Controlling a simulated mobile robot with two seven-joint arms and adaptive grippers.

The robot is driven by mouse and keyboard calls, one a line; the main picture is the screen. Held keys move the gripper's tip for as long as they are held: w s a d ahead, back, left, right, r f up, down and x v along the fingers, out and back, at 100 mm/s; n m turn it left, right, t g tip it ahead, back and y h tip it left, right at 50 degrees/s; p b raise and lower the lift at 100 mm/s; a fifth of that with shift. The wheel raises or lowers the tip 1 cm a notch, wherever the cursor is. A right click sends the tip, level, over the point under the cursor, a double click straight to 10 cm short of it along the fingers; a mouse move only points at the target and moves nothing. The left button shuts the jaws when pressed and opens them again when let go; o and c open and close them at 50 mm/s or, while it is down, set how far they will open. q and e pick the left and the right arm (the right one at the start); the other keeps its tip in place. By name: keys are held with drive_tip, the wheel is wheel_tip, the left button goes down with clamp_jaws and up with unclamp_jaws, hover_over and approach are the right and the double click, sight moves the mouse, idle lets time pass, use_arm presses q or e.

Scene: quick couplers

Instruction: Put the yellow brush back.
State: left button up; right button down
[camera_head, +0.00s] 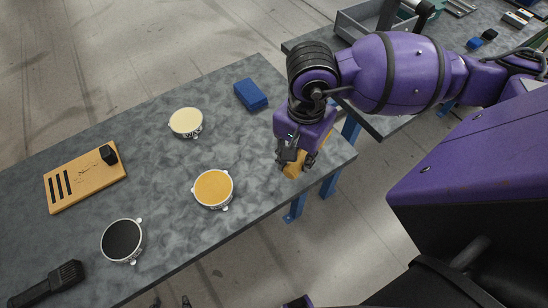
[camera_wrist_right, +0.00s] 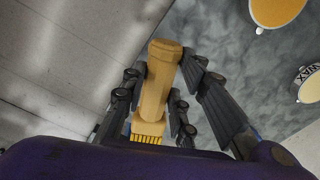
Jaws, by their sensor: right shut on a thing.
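The yellow brush (camera_wrist_right: 157,90) has a tan wooden handle and yellow bristles, which show low in the right wrist view. My right gripper (camera_head: 291,158) is shut on it near the table's right end; in the right wrist view the fingers (camera_wrist_right: 160,95) flank the handle. In the head view only a small tan part of the brush (camera_head: 294,168) shows below the fingers. Two dark tips at the bottom edge of the head view look like my left gripper (camera_head: 170,302); they are apart with nothing visible between them.
The grey table (camera_head: 150,165) holds a wooden board (camera_head: 90,182) with dark slots and a black block, a black brush (camera_head: 48,282), a black-topped tin (camera_head: 122,240), an orange-topped tin (camera_head: 213,188), a cream tin (camera_head: 186,122) and a blue block (camera_head: 251,94). Another table stands at upper right.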

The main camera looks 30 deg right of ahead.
drive_tip(key=w+a, duration=0.1)
drive_tip(key=w, duration=0.2)
hover_over(274, 168)
drive_tip(key=s, duration=0.1)
drive_tip(key=f, duration=0.5)
drive_tip(key=shift+s+d+f, duration=0.1)
drive_tip(key=shift+d+f, duration=0.05)
drive_tip(key=shift+d, duration=0.05)
drive_tip(key=shift+w+a+f, duration=0.2)
drive_tip(key=shift+w+f, duration=0.35)
drive_tip(key=shift+f, duration=0.15)
wheel_tip(274, 168, down, 3)
drive_tip(key=shift+f, duration=0.1)
use_arm(q)
drive_tip(key=shift+d+r, duration=0.15)
drive_tip(key=shift+d, duration=0.2)
use_arm(e)
drive_tip(key=c, duration=1.4)
unclamp_jaws()
use_arm(q)
drive_tip(key=shift+a, duration=0.15)
